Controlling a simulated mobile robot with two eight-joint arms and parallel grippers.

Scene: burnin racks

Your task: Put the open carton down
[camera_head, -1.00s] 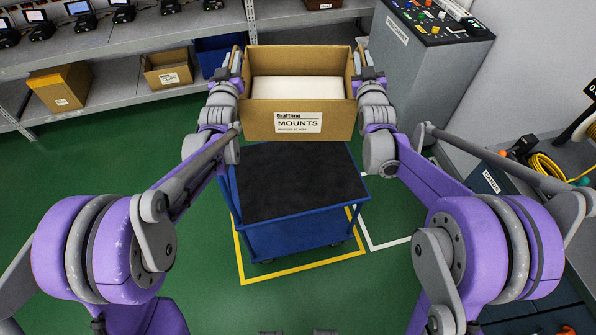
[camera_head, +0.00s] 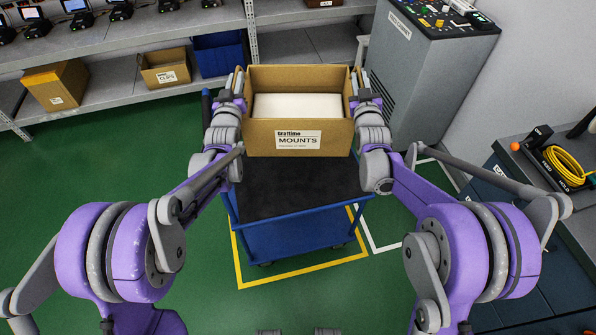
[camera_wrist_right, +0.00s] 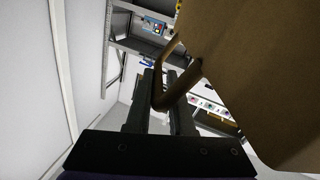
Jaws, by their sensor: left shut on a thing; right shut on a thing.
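The open carton (camera_head: 265,142) is brown, labelled MOUNTS, with a white block (camera_head: 297,106) inside. It is upright between my two grippers, over the far part of the blue cart's black top (camera_head: 290,190). I cannot tell whether its bottom touches the cart. My left gripper (camera_head: 238,84) is shut on the carton's left wall. My right gripper (camera_head: 357,84) is shut on its right wall. In the right wrist view the carton's brown side (camera_wrist_right: 265,80) fills the right part, and its edge lies between the right fingers (camera_wrist_right: 165,92).
A grey shelf (camera_head: 105,105) at the back left holds a CLIPS box (camera_head: 165,68), another brown box (camera_head: 58,85) and a blue bin (camera_head: 217,55). A grey cabinet (camera_head: 440,75) stands behind right. A bench with yellow cable (camera_head: 565,165) is at right. Green floor left is clear.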

